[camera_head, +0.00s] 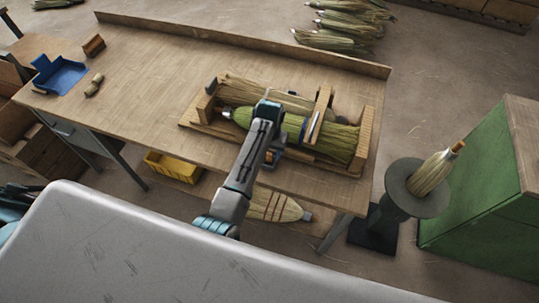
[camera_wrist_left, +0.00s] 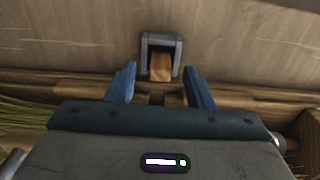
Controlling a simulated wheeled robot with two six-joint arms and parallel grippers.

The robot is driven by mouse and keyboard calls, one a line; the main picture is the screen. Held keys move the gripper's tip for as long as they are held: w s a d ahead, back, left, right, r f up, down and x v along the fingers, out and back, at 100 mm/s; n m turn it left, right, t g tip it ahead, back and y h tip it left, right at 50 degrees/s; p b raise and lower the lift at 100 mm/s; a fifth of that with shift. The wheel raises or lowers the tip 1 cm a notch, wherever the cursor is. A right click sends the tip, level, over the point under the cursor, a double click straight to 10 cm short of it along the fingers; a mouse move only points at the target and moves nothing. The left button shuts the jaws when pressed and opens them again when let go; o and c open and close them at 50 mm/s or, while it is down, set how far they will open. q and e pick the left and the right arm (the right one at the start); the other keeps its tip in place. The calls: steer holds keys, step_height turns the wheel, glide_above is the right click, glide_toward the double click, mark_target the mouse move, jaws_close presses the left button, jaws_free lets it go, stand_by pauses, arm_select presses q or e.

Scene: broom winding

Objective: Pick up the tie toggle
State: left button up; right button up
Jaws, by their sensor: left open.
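A small orange-brown wooden piece, which looks like the tie toggle (camera_wrist_left: 161,68), sits within a grey metal bracket (camera_wrist_left: 176,42) in the left wrist view. My left gripper (camera_wrist_left: 160,84) is open, with one blue finger on each side and a gap to the wood. The piece lies just ahead of the fingertips and is not held. The toggle is too small to make out surely there. My right gripper is not in view.
The wooden frame (camera_head: 364,140) holds a broom with green straw (camera_head: 337,140) right beside my arm. A blue dustpan (camera_head: 62,76) and a wooden block (camera_head: 94,46) lie at the table's left. The table's middle left (camera_head: 150,80) is clear.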

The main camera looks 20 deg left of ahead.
arm_select(q)
steer(key=shift+f, duration=1.1)
jaws_close()
steer(key=shift+r, duration=0.1)
